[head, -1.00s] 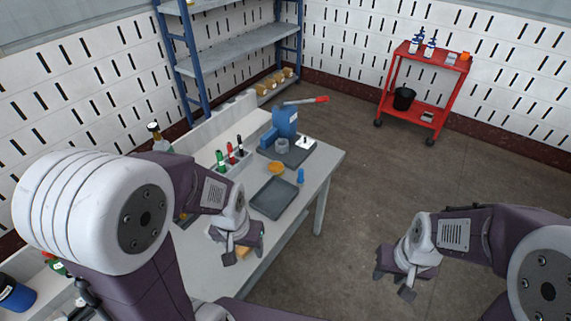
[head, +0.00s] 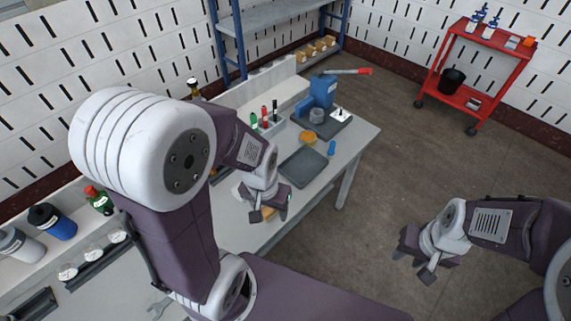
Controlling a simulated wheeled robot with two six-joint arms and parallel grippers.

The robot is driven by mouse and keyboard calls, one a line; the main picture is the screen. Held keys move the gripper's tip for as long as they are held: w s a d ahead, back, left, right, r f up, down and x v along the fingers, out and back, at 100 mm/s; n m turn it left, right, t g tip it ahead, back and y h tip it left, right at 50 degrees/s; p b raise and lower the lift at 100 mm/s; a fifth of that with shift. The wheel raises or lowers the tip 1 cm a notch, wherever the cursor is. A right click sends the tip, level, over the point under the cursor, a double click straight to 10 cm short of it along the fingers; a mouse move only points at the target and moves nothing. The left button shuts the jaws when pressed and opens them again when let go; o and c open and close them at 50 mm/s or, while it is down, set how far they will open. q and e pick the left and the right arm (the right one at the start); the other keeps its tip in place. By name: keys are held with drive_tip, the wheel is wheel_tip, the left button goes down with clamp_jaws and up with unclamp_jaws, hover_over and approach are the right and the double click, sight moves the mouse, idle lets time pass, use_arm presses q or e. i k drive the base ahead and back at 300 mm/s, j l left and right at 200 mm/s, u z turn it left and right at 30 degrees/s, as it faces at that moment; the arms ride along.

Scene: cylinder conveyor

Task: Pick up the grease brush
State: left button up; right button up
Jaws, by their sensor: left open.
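I cannot pick out a grease brush with certainty. My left gripper (head: 269,213) is open above the grey workbench (head: 235,235), near its front edge. A small tan piece (head: 268,212) shows just beneath the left gripper, partly hidden by it; I cannot tell what it is or whether they touch. My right gripper (head: 413,266) looks open and empty, over the floor right of the bench. My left arm hides part of the bench.
On the bench are a dark tray (head: 303,167), an orange round dish (head: 308,138), a blue press (head: 322,91), a small blue item (head: 332,148), a rack of coloured tubes and bottles (head: 53,222) at left. A red cart (head: 478,68) stands far right. Floor between is clear.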

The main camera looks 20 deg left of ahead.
sight(331, 152)
drive_tip(key=i+l, duration=0.2)
drive_tip(key=i, duration=0.15)
drive_tip(key=i+l, duration=0.25)
drive_tip(key=i, duration=0.15)
drive_tip(key=i+l, duration=0.2)
drive_tip(key=i, duration=0.15)
